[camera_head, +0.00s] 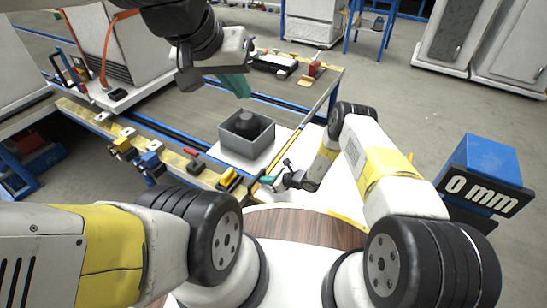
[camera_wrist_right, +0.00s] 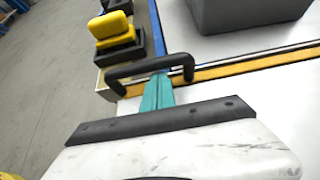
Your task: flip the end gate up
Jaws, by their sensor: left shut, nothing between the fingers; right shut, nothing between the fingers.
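A black U-shaped handle (camera_wrist_right: 135,68) stands at the yellow-edged border of the white surface in the right wrist view. It may belong to the end gate, but I cannot tell the gate's outline for certain. My right gripper (camera_wrist_right: 160,80) is shut, its teal fingers pointing at the middle of the handle. The fingertips end right at the bar; I cannot tell whether they touch it. In the head view my right gripper (camera_head: 267,180) is low at the station's near edge. My left gripper (camera_head: 237,86) is shut, held higher, above and behind the grey bin.
The grey open bin (camera_head: 247,150) with a dark round object (camera_head: 245,122) stands on the white surface. A blue "0 mm" block (camera_head: 485,170) is at right.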

